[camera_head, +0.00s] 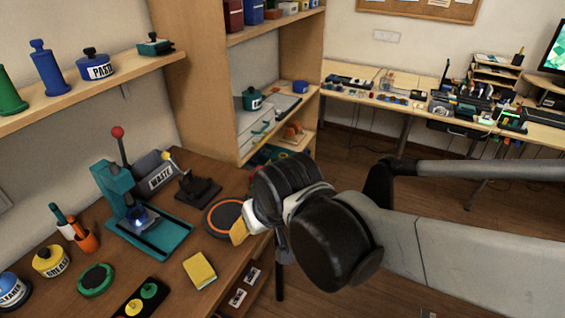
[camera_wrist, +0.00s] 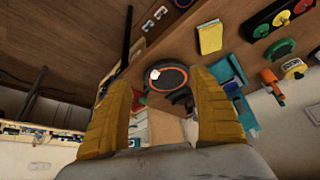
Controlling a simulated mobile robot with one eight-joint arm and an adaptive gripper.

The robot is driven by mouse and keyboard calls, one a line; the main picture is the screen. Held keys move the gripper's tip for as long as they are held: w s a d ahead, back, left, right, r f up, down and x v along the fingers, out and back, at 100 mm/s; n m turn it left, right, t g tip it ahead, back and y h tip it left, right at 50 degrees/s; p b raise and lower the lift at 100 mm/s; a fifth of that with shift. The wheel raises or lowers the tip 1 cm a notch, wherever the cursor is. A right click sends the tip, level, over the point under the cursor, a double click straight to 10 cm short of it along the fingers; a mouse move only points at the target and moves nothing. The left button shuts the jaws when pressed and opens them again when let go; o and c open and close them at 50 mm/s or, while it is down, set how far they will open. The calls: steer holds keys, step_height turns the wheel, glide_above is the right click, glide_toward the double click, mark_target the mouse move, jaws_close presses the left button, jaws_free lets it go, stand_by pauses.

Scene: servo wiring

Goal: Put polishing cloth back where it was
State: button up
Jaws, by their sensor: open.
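A yellow folded piece (camera_head: 200,270), which looks like the polishing cloth, lies flat on the brown workbench. It also shows in the wrist view (camera_wrist: 210,37), near the top and right of centre. My gripper (camera_head: 243,232) is over the bench's right edge, beside a round black pad with an orange ring (camera_head: 222,218), and right of and behind the yellow piece. In the wrist view my gripper (camera_wrist: 162,78) has its two yellow fingers wide apart with nothing held between them. The black pad (camera_wrist: 178,78) shows beyond the fingers, with a small pale patch I cannot identify.
A teal press with a red-knobbed lever (camera_head: 120,190) stands at the back of the workbench (camera_head: 165,285). Shelves rise behind.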

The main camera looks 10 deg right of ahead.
steer(key=s+d+r+m+t, duration=0.1)
steer(key=s+d, duration=0.2)
steer(key=d, duration=0.3)
steer(key=s+d+r+m+h, duration=0.1)
steer(key=s+d+m, duration=0.1)
steer(key=d, duration=0.5)
steer(key=shift+s+r+t+h, duration=0.3)
steer(key=shift+s+r+t, duration=0.1)
steer(key=shift+s, duration=0.5)
